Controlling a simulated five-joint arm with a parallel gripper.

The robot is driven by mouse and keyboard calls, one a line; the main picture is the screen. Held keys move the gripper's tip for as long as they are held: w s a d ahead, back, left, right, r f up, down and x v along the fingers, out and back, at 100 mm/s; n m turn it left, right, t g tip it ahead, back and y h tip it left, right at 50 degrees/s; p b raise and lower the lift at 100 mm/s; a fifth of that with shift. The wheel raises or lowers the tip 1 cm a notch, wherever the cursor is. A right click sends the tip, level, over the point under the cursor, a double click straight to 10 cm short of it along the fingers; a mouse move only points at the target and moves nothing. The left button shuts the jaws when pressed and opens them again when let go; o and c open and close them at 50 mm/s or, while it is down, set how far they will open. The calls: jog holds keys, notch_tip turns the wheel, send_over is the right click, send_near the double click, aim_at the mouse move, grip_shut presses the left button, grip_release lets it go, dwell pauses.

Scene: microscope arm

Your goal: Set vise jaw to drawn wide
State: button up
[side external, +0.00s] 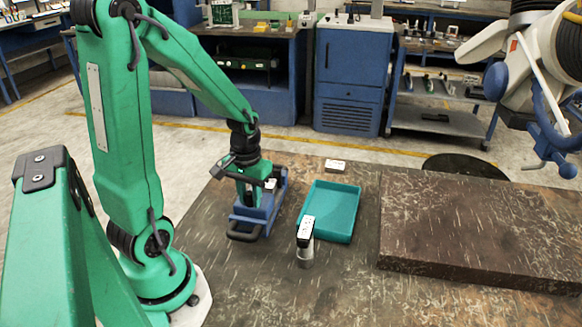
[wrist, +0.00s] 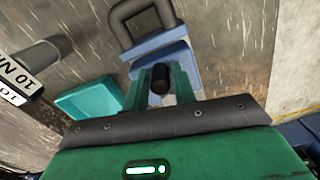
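The vise (side external: 268,205) is a blue block with a dark loop handle (side external: 245,232) at its near end, standing on the brown bench. In the wrist view the vise (wrist: 172,55) lies straight ahead, its dark loop handle (wrist: 140,18) at the top. My gripper (side external: 250,190) is down at the vise, its green fingers overlapping it. In the wrist view my gripper's fingers (wrist: 160,88) stand apart, with a dark knob (wrist: 160,76) showing between them. I cannot tell whether they touch the knob. The jaw opening is hidden by my gripper.
A teal tray (side external: 352,212) lies right of the vise. A raised dark slab (side external: 480,225) fills the right side. Bench front is clear.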

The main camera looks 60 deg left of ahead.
jog(key=shift+o, duration=1.1)
jog(key=shift+r, duration=3.95)
jog(key=s+d+r+m+t, duration=0.3)
jog(key=d+r+m+t, duration=0.2)
jog(key=d+r, duration=0.4)
jog(key=d+m, duration=0.1)
jog(key=d, duration=0.2)
jog(key=shift+d+r+m+t, duration=0.2)
jog(key=shift+d+m+t, duration=0.1)
jog(key=shift+m, duration=0.1)
